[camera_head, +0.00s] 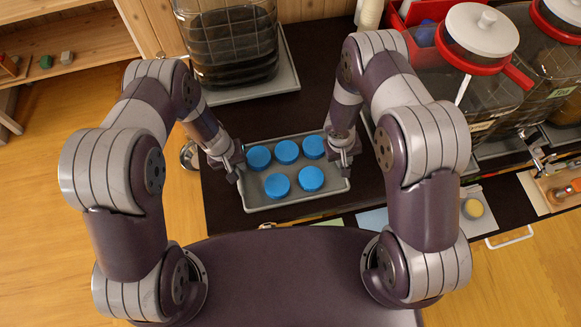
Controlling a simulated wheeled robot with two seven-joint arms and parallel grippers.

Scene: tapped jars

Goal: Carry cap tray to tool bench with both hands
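The cap tray (309,194) is a shallow grey tray holding several round blue caps (286,151). It appears in the head view at the front of the dark counter, near the counter's front edge. My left gripper (232,174) is at the tray's left end, by its rim. My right gripper (344,164) is at the tray's right end, by its rim. Both point down, and their fingertips are too small and partly hidden to tell whether they close on the rim. I cannot tell whether the tray rests on the counter or is slightly raised. I cannot identify the tool bench.
A large dark-filled jar (232,48) stands on a grey tray behind the cap tray. Red-collared tapped jars (475,60) stand to the right. A metal bowl (189,155) sits left of the counter's edge. Wooden shelves (65,45) stand at far left, with open floor (40,190) before them.

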